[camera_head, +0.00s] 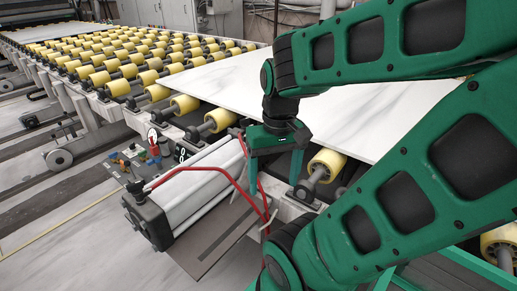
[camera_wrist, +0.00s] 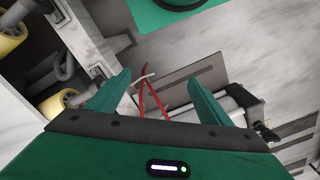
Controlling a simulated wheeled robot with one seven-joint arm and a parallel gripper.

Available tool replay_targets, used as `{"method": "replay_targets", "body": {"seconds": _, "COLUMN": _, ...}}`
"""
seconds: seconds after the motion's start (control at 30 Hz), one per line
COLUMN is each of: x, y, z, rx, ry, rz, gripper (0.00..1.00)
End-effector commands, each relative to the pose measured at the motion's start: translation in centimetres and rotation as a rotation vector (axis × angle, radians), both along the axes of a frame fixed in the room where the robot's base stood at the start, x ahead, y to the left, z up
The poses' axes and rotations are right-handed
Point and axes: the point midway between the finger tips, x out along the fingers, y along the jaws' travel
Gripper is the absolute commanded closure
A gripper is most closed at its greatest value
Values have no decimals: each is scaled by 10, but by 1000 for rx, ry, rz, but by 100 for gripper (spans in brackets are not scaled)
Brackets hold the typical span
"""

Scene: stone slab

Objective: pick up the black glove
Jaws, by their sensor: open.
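I cannot make out a black glove in either view; it may be hidden behind my arm or the machine parts. My gripper (camera_head: 275,172) is open, its green fingers pointing down beside the roller conveyor's near edge. In the wrist view the gripper (camera_wrist: 158,88) has its two fingers spread apart with nothing held between them. A red hose (camera_wrist: 150,98) shows beyond and between the fingers, apparently not gripped.
A white stone slab (camera_head: 235,82) lies on yellow rollers (camera_head: 150,78). A pale cylinder housing (camera_head: 200,185) with a black end cap (camera_head: 150,220) stands beside my gripper. The red hose (camera_head: 190,169) loops over it. A flat grey-brown panel (camera_head: 205,248) is below.

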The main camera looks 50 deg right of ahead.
Motion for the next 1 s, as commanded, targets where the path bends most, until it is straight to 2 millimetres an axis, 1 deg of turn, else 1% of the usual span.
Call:
{"method": "replay_targets", "body": {"seconds": 0.17, "x": 36, "y": -15, "z": -17, "rx": 34, "ry": -44, "rz": 139, "gripper": 16}}
{"method": "replay_targets", "body": {"seconds": 0.27, "x": 64, "y": -27, "z": -32, "rx": 69, "ry": -107, "rz": 253, "gripper": 16}}
{"method": "replay_targets", "body": {"seconds": 0.4, "x": 100, "y": -48, "z": -53, "rx": 111, "ry": -230, "rz": 393, "gripper": 16}}
{"method": "replay_targets", "body": {"seconds": 0.47, "x": 115, "y": -59, "z": -61, "rx": 122, "ry": -294, "rz": 442, "gripper": 16}}
{"method": "replay_targets", "body": {"seconds": 0.6, "x": 145, "y": -88, "z": -77, "rx": 129, "ry": -467, "rz": 534, "gripper": 16}}
{"method": "replay_targets", "body": {"seconds": 0.67, "x": 155, "y": -103, "z": -82, "rx": 119, "ry": -549, "rz": 560, "gripper": 16}}
{"method": "replay_targets", "body": {"seconds": 0.8, "x": 173, "y": -143, "z": -88, "rx": 60, "ry": -749, "rz": 594, "gripper": 16}}
{"method": "replay_targets", "body": {"seconds": 0.87, "x": 177, "y": -161, "z": -89, "rx": 21, "ry": -828, "rz": 595, "gripper": 16}}
{"method": "replay_targets", "body": {"seconds": 0.9, "x": 179, "y": -174, "z": -88, "rx": -8, "ry": -878, "rz": 592, "gripper": 16}}
{"method": "replay_targets", "body": {"seconds": 0.97, "x": 179, "y": -192, "z": -87, "rx": -53, "ry": -946, "rz": 585, "gripper": 16}}
{"method": "replay_targets", "body": {"seconds": 1.0, "x": 178, "y": -204, "z": -87, "rx": -86, "ry": -986, "rz": 576, "gripper": 16}}
